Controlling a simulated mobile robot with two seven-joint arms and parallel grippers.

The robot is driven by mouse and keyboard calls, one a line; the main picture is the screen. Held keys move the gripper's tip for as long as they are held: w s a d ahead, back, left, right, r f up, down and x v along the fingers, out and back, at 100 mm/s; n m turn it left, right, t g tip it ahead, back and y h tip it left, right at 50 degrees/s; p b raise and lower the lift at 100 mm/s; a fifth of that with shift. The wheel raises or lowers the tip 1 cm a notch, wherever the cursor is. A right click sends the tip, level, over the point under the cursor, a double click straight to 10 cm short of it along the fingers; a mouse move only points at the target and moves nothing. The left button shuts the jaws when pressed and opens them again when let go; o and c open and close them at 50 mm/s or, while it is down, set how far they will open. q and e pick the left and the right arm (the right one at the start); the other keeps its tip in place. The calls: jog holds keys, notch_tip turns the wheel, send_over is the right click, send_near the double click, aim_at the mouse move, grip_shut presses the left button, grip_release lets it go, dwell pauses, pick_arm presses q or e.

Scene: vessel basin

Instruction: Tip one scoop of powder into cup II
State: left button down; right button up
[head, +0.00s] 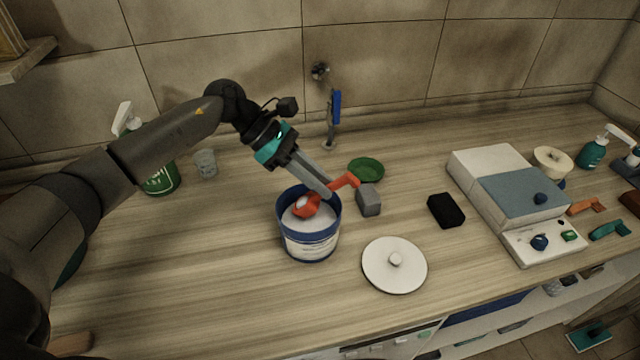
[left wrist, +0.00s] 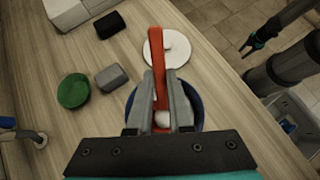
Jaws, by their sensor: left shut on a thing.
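My left gripper (head: 328,189) is shut on the red scoop (head: 307,207), just above the open tub (head: 311,245). The tub is white with blue bands and holds white powder. The scoop's bowl is at the tub's mouth, with white powder showing in it; I cannot tell if it touches the powder below. In the left wrist view the scoop's handle (left wrist: 158,65) sticks out beyond the fingers. A small clear cup (head: 205,163) stands at the back left; I read no mark on it. My right gripper (left wrist: 251,45) shows small in the left wrist view, away from the counter.
A white lid (head: 394,265) lies right of the tub. A grey block (head: 369,199), green dish (head: 366,169) and black block (head: 446,210) lie nearby. A green spray bottle (head: 160,178) stands beside the cup. A white-and-blue device (head: 520,195) is at right.

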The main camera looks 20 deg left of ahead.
aim_at(348, 174)
pick_arm(q)
jog(key=shift+r+p, duration=0.8)
jog(key=shift+r, duration=1.05)
jog(key=shift+d+r+p, duration=0.1)
jog(key=shift+r+p, duration=0.2)
jog(key=shift+p, duration=0.05)
jog(key=d+y+p, duration=0.1)
jog(key=p, duration=0.1)
jog(key=r+y+p, duration=0.1)
jog(key=y+p, duration=0.1)
jog(key=d+r+y+p, duration=0.1)
jog(key=y+p, duration=0.1)
jog(key=shift+w+d+g+p, duration=0.2)
jog(key=shift+d+g+p, duration=0.15)
jog(key=shift+g, duration=0.05)
jog(key=shift+d+r+y+p, duration=0.2)
jog(key=shift+d+y+p, duration=0.3)
jog(key=shift+y+p, duration=0.35)
jog(key=shift+w+d+y, duration=0.1)
jog(key=shift+y, duration=0.25)
